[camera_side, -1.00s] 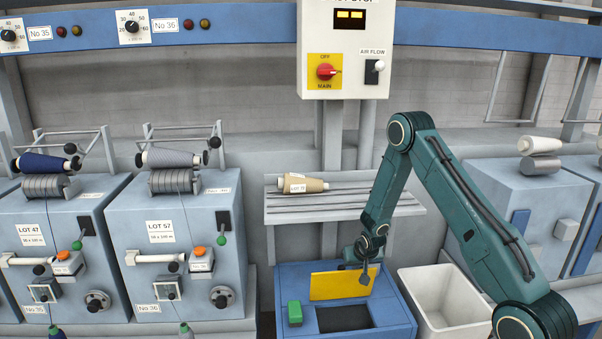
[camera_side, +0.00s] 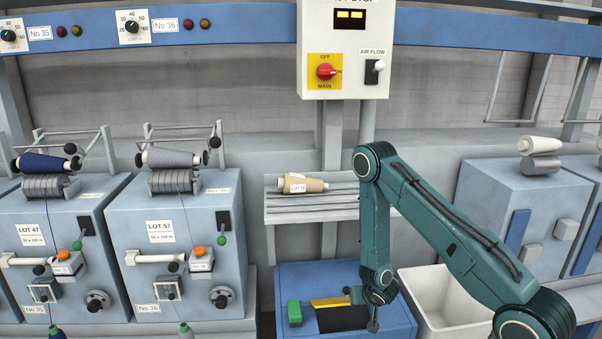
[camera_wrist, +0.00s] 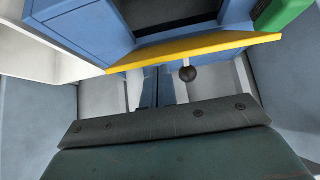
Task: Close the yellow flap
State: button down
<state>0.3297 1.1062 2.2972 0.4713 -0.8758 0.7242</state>
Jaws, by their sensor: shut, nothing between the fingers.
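The yellow flap (camera_side: 330,302) shows as a thin, foreshortened band at the back of the dark opening (camera_side: 342,319) in the blue cabinet top. The opening is still uncovered in front of it. In the wrist view the flap (camera_wrist: 200,46) is a narrow, nearly edge-on strip beside the opening. My gripper (camera_side: 373,326) is shut and empty, low at the right of the opening and flap. My wrist hides the flap's right end in the side view; I cannot tell whether they touch.
A green block (camera_side: 295,313) sits left of the opening. A white bin (camera_side: 440,305) stands right of the cabinet. A grey shelf (camera_side: 300,213) with a tan cone (camera_side: 303,185) is behind and above it.

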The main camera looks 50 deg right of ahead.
jog(key=shift+s+a+f, duration=0.55)
jog(key=shift+f, duration=0.95)
jog(key=shift+s+a+f, duration=0.5)
jog(key=shift+f, duration=0.95)
jog(key=shift+s+a+f, duration=0.55)
jog(key=shift+f, duration=0.95)
jog(key=shift+s+a+f, duration=0.1)
jog(key=shift+s+a, duration=0.05)
jog(key=s+a+f, duration=0.3)
jog(key=s+a, duration=0.3)
jog(key=shift+s+a, duration=0.2)
jog(key=shift+r, duration=0.1)
